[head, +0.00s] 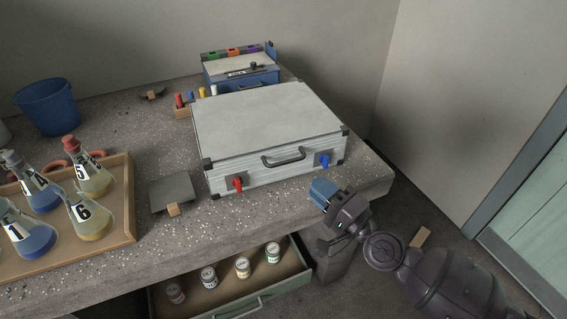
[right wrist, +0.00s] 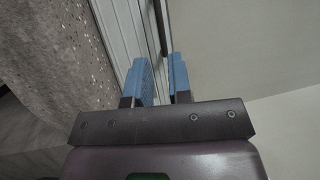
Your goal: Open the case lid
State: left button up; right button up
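The silver case (head: 265,118) lies flat on the bench with its lid shut. Its front carries a dark handle (head: 284,158), a red latch (head: 238,184) on the left and a blue latch (head: 324,161) on the right. My right gripper (head: 322,192) is in front of the case's right front corner, below the blue latch and apart from it. In the right wrist view its two blue fingers (right wrist: 160,78) stand apart with an empty gap. The case's ribbed side (right wrist: 122,35) shows beyond them. My left gripper is not in view.
A wooden tray (head: 130,200) with several numbered flasks stands at the left, beside a small dark plate (head: 172,191). A blue bin (head: 48,107) and a blue box (head: 240,75) stand behind. An open drawer (head: 220,287) with several jars juts out below the bench.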

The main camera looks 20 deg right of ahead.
aim_at(287, 162)
jog(key=p+x, duration=0.1)
jog(key=x, duration=0.9)
grip_shut()
